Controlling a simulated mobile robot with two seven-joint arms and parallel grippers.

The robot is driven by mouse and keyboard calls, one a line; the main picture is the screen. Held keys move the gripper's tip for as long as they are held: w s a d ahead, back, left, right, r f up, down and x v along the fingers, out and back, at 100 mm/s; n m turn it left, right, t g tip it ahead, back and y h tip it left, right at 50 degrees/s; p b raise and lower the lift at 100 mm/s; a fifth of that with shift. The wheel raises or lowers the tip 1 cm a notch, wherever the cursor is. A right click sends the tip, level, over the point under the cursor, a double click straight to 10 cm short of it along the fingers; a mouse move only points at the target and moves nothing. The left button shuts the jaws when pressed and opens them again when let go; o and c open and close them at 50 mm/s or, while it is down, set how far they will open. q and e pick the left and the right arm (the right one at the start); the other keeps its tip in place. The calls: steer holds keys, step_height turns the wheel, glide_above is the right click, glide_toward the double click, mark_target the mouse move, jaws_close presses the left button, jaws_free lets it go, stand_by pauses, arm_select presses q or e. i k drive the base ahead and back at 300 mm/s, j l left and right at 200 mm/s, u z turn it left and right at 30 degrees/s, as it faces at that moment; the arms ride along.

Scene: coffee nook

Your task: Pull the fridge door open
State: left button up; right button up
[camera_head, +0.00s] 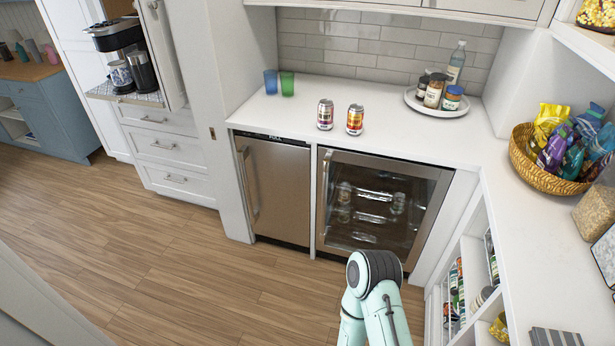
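The glass-front fridge (378,207) stands under the white counter, with a steel-framed door that looks shut. Its vertical bar handle (324,192) runs along the left edge of the door. Several cans and shelves show dimly through the glass. To its left is a solid stainless-steel appliance front (281,190), also closed, with its own vertical handle and a dark strip on top. One of my teal arms rises from the bottom edge in front of the fridge's lower part. No fingers of either gripper show, and nothing touches the handle.
Two cans (325,115) stand on the counter (300,95) above the fridge, with two cups and a tray of jars (437,103) behind. A shelf unit (474,264) and a counter with a snack basket (545,177) border the right. Wooden floor (190,270) is clear at left.

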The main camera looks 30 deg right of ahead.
mark_target(365, 201)
steer(key=i+z, duration=0.3)
steer(key=i, duration=0.2)
steer(key=i+j+z, duration=0.1)
steer(key=i+z, duration=0.15)
steer(key=i, duration=0.25)
steer(key=i+j+z, duration=0.3)
steer(key=i, duration=0.2)
steer(key=i+j+z, duration=0.3)
steer(key=i, duration=0.15)
steer(key=l, duration=0.1)
